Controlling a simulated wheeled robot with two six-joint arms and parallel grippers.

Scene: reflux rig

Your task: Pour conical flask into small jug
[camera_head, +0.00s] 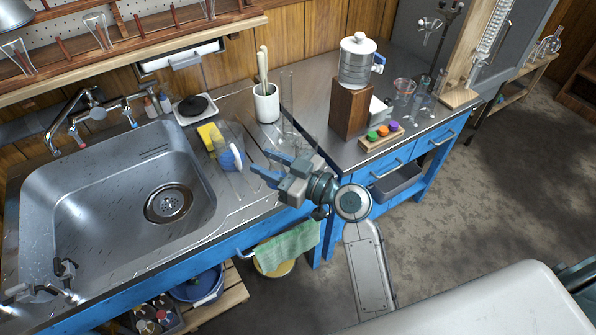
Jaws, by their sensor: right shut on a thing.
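My right gripper (266,166) reaches over the counter's front, between the sink and the wooden block. Its blue fingers point left and are shut on a clear glass vessel (238,143), which I take to be the conical flask. Its outline is faint, and I cannot tell its tilt or whether it holds liquid. A blue-and-white brush or scrubber (230,156) shows at the same spot. A small clear vessel with a reddish rim (404,87) stands on the right bench and may be the small jug; I cannot be sure.
A steel sink (110,170) fills the left. A yellow sponge (210,138), white utensil pot (266,103) and tall glass cylinder (287,92) stand near the gripper. A wooden block (349,107) bears a lidded container (358,62). A rack of coloured stoppers (381,138) lies in front.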

